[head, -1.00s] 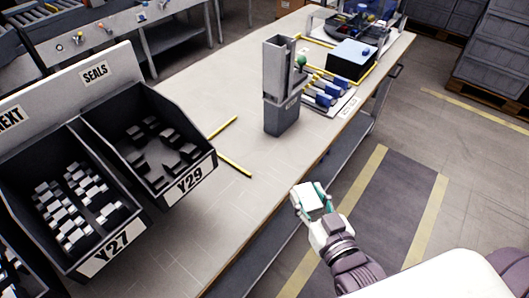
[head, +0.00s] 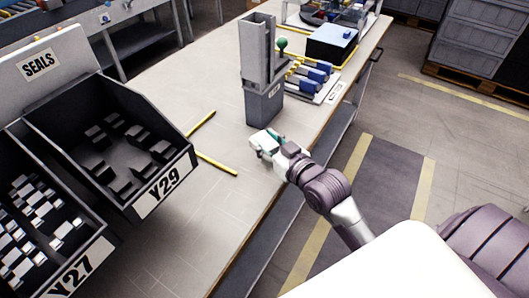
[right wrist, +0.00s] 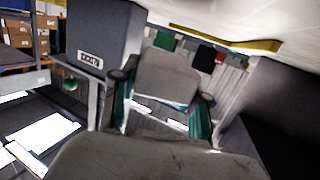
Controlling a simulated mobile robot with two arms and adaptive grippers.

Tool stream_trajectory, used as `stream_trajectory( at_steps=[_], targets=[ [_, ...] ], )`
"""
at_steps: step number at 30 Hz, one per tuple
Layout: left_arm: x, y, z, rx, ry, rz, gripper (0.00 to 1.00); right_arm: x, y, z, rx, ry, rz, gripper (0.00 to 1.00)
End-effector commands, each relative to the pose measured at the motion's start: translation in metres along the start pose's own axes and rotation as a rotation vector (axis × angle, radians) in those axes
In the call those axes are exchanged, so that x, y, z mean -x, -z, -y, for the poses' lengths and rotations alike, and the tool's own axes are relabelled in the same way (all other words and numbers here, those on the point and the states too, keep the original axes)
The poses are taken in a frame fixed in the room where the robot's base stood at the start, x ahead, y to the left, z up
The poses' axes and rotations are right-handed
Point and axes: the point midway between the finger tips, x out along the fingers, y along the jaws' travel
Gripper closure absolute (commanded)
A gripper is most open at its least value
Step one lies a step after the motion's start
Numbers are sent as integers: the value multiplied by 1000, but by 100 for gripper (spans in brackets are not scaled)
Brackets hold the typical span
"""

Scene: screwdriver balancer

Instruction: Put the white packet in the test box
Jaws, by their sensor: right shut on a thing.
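My right gripper (head: 262,144) is above the near edge of the bench, shut on a small white packet (head: 256,139). In the right wrist view the packet (right wrist: 165,78) is a pale rounded block between the green-padded fingers. A grey upright box (head: 264,104) with a small label stands on the bench just beyond the gripper, with a tall grey channel rising behind it. I take it for the test box, but its label is too small to read surely. It also shows in the right wrist view (right wrist: 104,30), beside the packet and apart from it. My left gripper is not in view.
Open bins marked Y29 (head: 163,190) and Y27 (head: 78,270) stand at the left. Yellow strips (head: 216,163) lie on the bench.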

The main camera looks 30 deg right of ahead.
Motion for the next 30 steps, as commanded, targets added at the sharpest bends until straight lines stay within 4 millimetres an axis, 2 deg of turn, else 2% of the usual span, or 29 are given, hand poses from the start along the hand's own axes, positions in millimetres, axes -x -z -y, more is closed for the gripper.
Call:
stream_trajectory(
  at_steps=[3, 10, 23, 24, 27, 30],
  targets=[
    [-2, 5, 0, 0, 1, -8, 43, -5, -6, -1, -2, 0, 0, 90],
    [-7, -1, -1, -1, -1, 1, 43, -10, -39, 0, -1, 1, 1, 90],
    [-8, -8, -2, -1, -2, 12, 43, -11, -45, 0, -1, 0, 0, 90],
    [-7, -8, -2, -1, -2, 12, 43, -10, -44, 0, -1, 0, 0, 49],
    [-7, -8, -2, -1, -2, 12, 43, -10, -44, 0, -1, 0, 0, 32],
    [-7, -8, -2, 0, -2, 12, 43, -10, -44, 0, 0, 0, 0, 30]
  ],
)
